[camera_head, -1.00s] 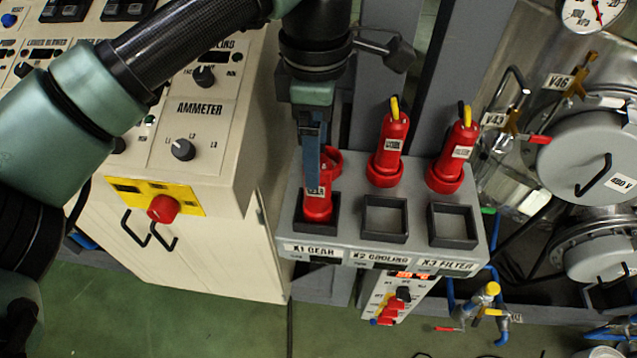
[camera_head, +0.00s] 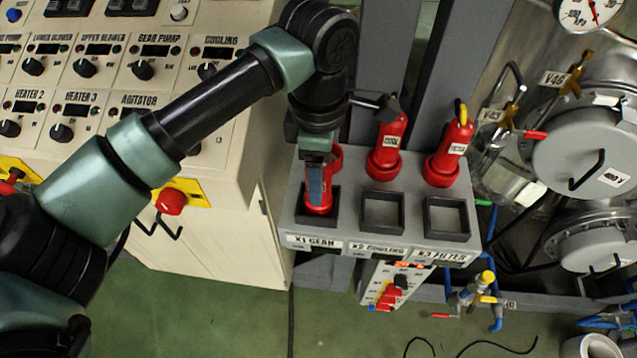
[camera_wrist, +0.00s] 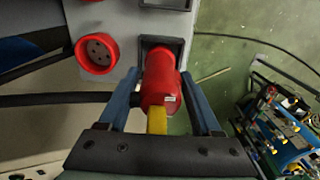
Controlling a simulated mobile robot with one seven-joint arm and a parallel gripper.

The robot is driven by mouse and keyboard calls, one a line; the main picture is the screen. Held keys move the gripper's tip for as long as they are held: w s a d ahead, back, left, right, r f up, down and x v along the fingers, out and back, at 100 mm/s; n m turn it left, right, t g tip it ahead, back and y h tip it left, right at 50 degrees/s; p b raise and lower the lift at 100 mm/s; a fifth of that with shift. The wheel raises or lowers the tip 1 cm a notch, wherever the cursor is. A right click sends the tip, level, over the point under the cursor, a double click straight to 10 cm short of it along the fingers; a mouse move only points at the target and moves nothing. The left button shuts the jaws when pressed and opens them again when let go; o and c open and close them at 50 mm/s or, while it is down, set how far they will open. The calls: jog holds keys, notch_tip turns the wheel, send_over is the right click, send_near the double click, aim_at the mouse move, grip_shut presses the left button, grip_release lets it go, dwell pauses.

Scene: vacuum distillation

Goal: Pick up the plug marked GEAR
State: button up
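The red GEAR plug (camera_head: 318,207) stands in the dark square holder (camera_head: 302,216) above the X1 GEAR label. In the wrist view the red plug (camera_wrist: 160,82), with a yellow cable end and a small white label, points away from me into the square holder. My gripper (camera_head: 318,190) is down over the plug from above. In the wrist view its two blue fingers (camera_wrist: 160,90) stand on either side of the plug, with narrow gaps showing, so it looks open. In the head view the fingers hide much of the plug and its marking.
A red round socket with holes (camera_wrist: 97,52) is beside the holder. Two other red plugs (camera_head: 388,147) (camera_head: 449,152) stand in sockets to the right, behind empty square holders (camera_head: 382,212) (camera_head: 446,217). The control cabinet (camera_head: 225,160) is close on the left; vessels and valves (camera_head: 585,150) are at right.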

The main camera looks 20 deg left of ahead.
grip_shut()
